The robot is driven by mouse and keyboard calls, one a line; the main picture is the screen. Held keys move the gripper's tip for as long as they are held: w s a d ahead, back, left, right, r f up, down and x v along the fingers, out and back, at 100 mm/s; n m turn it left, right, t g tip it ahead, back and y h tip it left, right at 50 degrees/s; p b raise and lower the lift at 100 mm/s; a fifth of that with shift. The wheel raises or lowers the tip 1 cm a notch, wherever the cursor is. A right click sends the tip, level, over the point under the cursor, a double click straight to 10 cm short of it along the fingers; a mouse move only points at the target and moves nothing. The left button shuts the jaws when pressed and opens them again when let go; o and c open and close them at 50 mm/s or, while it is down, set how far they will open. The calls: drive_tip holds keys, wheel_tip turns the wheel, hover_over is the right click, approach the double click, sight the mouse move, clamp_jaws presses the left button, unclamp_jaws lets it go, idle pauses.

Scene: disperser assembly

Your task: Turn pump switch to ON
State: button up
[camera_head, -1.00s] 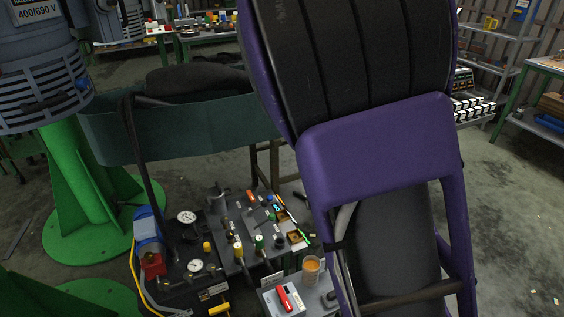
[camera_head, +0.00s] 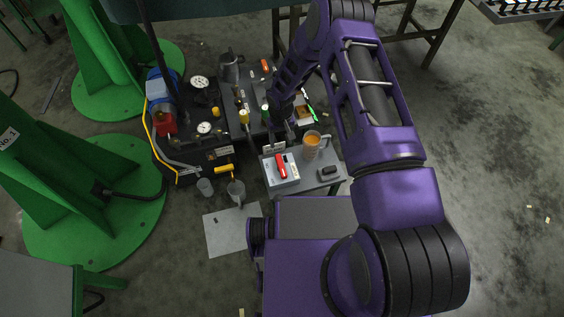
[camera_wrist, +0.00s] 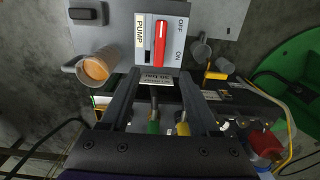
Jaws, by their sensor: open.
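The pump switch is a red lever (camera_wrist: 160,42) on a light box (camera_wrist: 142,55) labelled PUMP, with OFF and ON marked beside the lever. The lever appears upright in the wrist view, between the OFF and ON ends; its exact setting is hard to tell. In the head view the red lever (camera_head: 281,166) lies on the box at the front of the grey stand. My gripper (camera_wrist: 158,76) is open and empty, with its fingertips just short of the box's ON side. In the head view my gripper (camera_head: 284,122) is behind the box, partly hidden by my arm.
A glass mug of orange liquid (camera_head: 312,143) stands close beside the switch box; it also shows in the wrist view (camera_wrist: 97,68). The dark machine panel with gauges (camera_head: 204,128), yellow handle (camera_head: 225,169) and several valves lies left and behind. Two grey cups (camera_head: 236,190) stand left.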

sight(281, 165)
wheel_tip(281, 165, down, 17)
drive_tip(key=b, duration=0.2)
drive_tip(key=shift+r+b, duration=0.1)
drive_tip(key=shift+b, duration=0.25)
clamp_jaws()
